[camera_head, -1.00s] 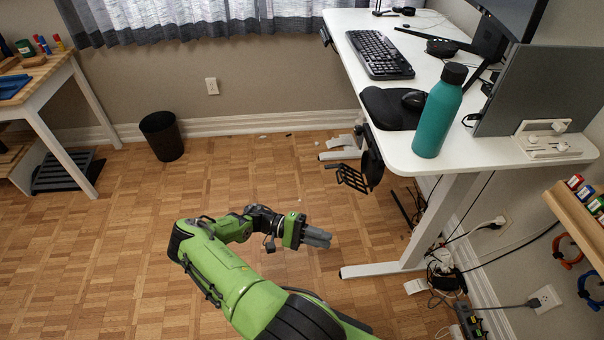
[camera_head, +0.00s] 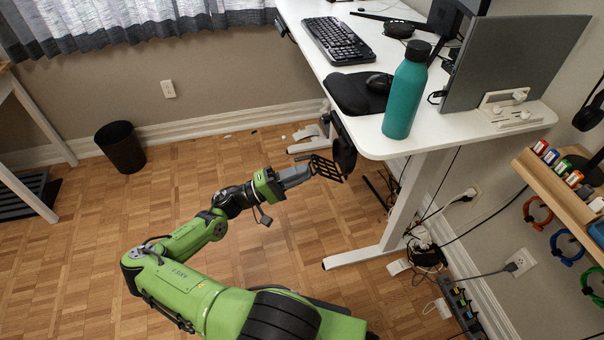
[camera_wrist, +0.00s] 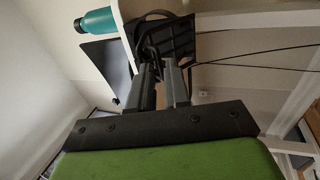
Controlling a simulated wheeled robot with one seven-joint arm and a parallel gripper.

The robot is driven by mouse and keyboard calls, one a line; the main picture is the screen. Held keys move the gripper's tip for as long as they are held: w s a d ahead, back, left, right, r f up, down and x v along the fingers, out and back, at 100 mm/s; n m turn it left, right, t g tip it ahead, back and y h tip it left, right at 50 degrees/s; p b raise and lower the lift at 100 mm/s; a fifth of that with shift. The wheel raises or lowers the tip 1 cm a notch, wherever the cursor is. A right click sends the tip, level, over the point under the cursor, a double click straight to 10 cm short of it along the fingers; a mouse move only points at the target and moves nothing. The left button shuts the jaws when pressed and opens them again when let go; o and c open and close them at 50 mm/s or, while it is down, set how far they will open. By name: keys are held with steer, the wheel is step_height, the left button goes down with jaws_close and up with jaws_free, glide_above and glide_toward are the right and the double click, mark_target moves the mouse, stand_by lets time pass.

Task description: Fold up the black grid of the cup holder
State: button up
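The cup holder (camera_head: 344,152) is a black fixture on the left edge of the white desk. Its black grid (camera_head: 328,168) sticks out low to the left, roughly flat. The grid also shows in the wrist view (camera_wrist: 172,38), just beyond the fingertips. My gripper (camera_head: 306,172) is right at the grid's left side. In the wrist view my gripper (camera_wrist: 160,66) has its two grey fingers a small gap apart, with nothing seen between them. I cannot tell whether a fingertip touches the grid.
The white desk (camera_head: 372,145) stands above and right of my gripper, with a teal bottle (camera_head: 406,92) near its edge. A desk leg (camera_head: 400,205) and hanging cables are to the right. A black bin (camera_head: 121,147) stands at left. The floor between is clear.

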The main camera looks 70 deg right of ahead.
steer(key=shift+s+d+r, duration=0.15)
steer(key=shift+s+d, duration=0.1)
steer(key=shift+s, duration=0.15)
jaws_close()
stand_by(1.2)
